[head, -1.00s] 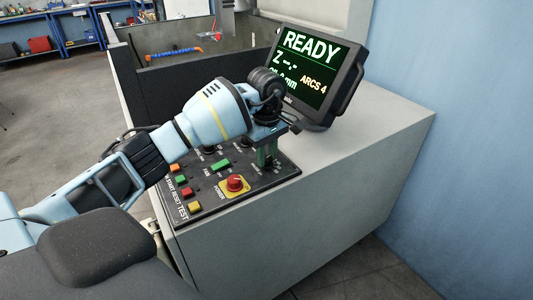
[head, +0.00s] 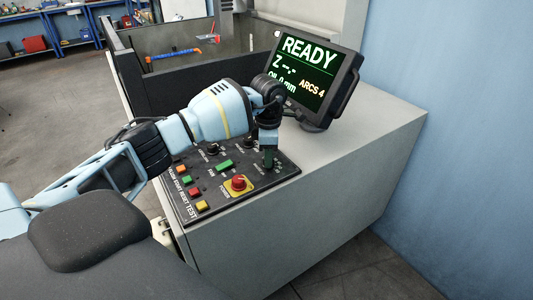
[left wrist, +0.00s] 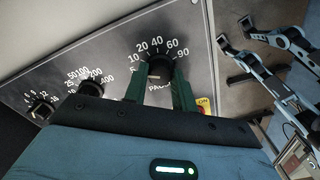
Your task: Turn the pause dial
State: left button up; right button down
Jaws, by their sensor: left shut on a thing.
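The pause dial (left wrist: 160,70) is a dark round knob on the black control panel (left wrist: 110,45). In the left wrist view its white scale runs from 10 through 20, 40 and 60 to 90, and part of the word PAUSE shows below it. My left gripper (left wrist: 158,80) has a green finger on each side of the knob and is shut on it. In the head view the left gripper (head: 268,158) reaches down to the panel's far right corner, and its fingers hide most of the dial. I cannot read the dial's setting surely. My right gripper is not visible.
Two other dials (left wrist: 90,88) (left wrist: 41,109) stand beside the pause dial. A red power knob on a yellow plate (head: 238,184) and several coloured buttons (head: 195,191) are close by. A monitor (head: 317,75) reading READY stands behind. The cabinet top (head: 355,130) at right is clear.

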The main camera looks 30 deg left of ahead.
pick_arm(q)
jog(key=shift+n, duration=1.1)
jog(key=shift+p, duration=0.3)
jog(key=o, duration=1)
jog(key=shift+r, duration=3.9)
